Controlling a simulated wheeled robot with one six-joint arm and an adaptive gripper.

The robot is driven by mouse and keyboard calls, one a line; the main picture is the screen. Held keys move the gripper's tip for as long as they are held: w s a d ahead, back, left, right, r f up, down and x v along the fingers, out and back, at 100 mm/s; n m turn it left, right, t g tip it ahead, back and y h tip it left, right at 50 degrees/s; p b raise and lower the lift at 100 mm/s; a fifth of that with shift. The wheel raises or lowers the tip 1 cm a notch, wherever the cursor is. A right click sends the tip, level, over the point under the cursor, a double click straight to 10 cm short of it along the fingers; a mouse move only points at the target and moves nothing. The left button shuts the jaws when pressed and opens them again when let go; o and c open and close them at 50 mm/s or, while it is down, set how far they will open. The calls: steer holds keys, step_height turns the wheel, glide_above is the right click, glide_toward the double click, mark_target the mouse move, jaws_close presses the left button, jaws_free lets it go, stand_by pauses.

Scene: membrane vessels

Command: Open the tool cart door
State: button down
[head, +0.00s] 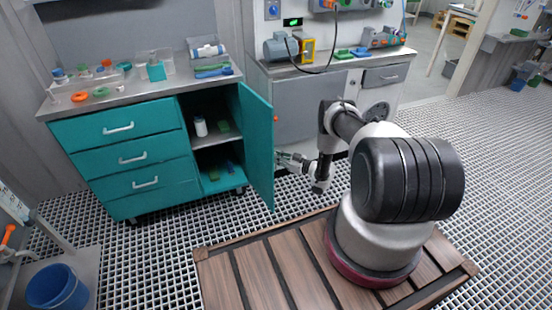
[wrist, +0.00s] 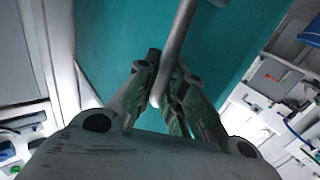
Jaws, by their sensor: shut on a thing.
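The teal tool cart (head: 120,145) stands at the left in the head view, with three drawers. Its door (head: 258,145) is swung open on the right side, and shelves show inside. My gripper (head: 280,160) is at the outer face of the door. In the wrist view my gripper (wrist: 162,98) is shut on the light metal door handle (wrist: 176,45), a bar in front of the teal door (wrist: 115,40). In the head view the handle is too small and covered to make out.
A white bottle (head: 200,126) stands on the cart's upper shelf. The cart top (head: 140,88) holds rings and small containers. A grey cabinet (head: 310,105) stands behind the door. A blue bucket (head: 53,288) is at lower left. Grated floor is clear before the cart.

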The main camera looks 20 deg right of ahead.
steer(key=shift+w, duration=0.1)
steer(key=c, duration=1.5)
jaws_free()
steer(key=v, duration=1.2)
